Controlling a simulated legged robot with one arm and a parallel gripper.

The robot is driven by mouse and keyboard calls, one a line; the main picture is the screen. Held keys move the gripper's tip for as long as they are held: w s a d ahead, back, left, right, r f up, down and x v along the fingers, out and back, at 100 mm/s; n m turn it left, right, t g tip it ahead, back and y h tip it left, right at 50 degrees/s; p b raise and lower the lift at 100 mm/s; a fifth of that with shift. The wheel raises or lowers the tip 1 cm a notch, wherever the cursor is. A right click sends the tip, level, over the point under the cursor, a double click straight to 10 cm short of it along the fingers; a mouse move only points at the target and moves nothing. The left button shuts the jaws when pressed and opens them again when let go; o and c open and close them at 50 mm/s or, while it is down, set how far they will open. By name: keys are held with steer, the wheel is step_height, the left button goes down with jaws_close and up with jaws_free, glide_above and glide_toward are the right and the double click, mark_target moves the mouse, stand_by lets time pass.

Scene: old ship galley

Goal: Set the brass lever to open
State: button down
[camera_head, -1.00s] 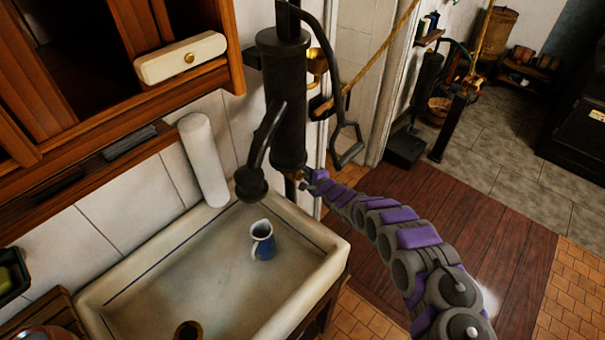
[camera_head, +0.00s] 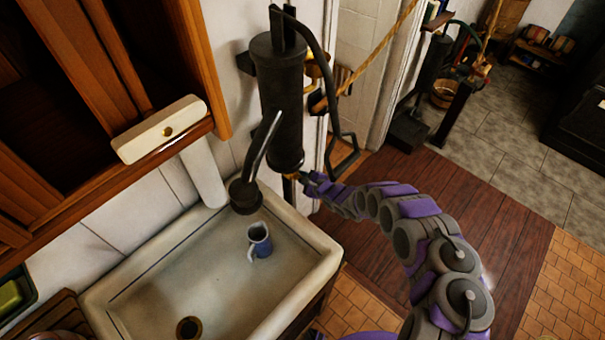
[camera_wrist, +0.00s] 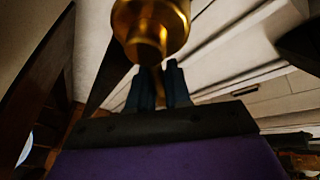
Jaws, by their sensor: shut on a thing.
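A dark cast-iron hand pump (camera_head: 275,105) stands at the wall above the sink. Low on it, a small piece of the brass lever (camera_head: 291,176) shows in the head view. In the wrist view a rounded brass fitting (camera_wrist: 150,28) fills the top middle, and a narrow brass part runs down from it between my fingers. My gripper (camera_head: 304,178) is at the foot of the pump, at the brass part. In the wrist view my gripper (camera_wrist: 158,85) has its dark fingers close together around that part. The lever's exact angle is hard to tell.
A white sink (camera_head: 190,268) holds a blue jug (camera_head: 259,241). The pump's long curved handle (camera_head: 338,110) hangs on its right, near my arm. Open floor (camera_head: 480,215) lies to the right.

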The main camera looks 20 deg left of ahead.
steer(key=shift+d+f, duration=0.2)
steer(key=shift+d, duration=0.05)
steer(key=c, duration=1.1)
jaws_free()
steer(key=shift+w, duration=0.15)
steer(key=shift+c, duration=0.2)
steer(key=shift+r, duration=0.15)
steer(key=v, duration=1.7)
steer(key=shift+p, duration=0.35)
steer(key=shift+d, duration=0.1)
steer(key=shift+c, duration=0.5)
